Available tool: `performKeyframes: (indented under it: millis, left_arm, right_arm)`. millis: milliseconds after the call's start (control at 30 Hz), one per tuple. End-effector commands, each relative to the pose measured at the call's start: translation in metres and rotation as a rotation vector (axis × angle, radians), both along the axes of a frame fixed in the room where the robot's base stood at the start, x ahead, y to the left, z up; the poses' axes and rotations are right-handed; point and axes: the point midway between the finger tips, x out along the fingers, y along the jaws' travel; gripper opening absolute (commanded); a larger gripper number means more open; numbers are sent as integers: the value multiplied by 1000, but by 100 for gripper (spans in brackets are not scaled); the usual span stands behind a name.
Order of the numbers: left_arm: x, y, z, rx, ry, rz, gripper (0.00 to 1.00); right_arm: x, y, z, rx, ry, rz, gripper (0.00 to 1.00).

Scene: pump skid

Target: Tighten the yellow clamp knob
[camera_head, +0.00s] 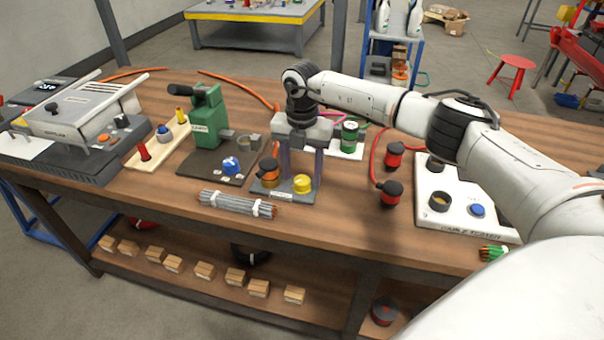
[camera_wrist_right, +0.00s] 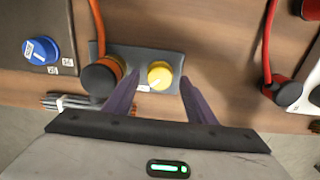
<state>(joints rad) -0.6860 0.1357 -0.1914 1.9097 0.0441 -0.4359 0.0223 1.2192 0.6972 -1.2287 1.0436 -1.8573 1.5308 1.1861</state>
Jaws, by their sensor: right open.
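The yellow clamp knob (camera_head: 303,184) sits on a small dark base plate (camera_head: 270,190) on the wooden bench. A dark cylinder with an orange part (camera_head: 268,170) stands on the same plate, left of the knob. My right gripper (camera_head: 304,180) points down above the plate with its fingers apart. In the right wrist view, the yellow knob (camera_wrist_right: 160,75) shows between and beyond the two purple fingers (camera_wrist_right: 160,95), with a white pointer mark on it. I cannot tell whether the fingers touch it; they appear apart from it. My left gripper is not in view.
A bundle of grey rods (camera_head: 238,202) lies in front of the plate. A green device with a blue knob (camera_head: 231,165) stands on the left. Red-and-black plugs (camera_head: 390,192) and a white panel (camera_head: 463,205) lie right. Bare bench shows between the plate and plugs.

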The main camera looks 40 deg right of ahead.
Motion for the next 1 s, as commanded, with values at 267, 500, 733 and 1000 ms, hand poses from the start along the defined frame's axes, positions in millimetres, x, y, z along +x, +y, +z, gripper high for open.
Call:
performKeyframes:
  millis: [267,500,733,1000]
  left_arm:
    - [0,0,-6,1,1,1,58]
    - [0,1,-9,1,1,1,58]
    - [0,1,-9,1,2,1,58]
    - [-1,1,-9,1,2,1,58]
  right_arm:
    - [1,0,55,2,-7,-1,51]
    - [1,-1,87,0,-5,-1,51]
    - [0,0,93,0,-4,-1,51]
    - [0,0,93,0,-4,-1,51]
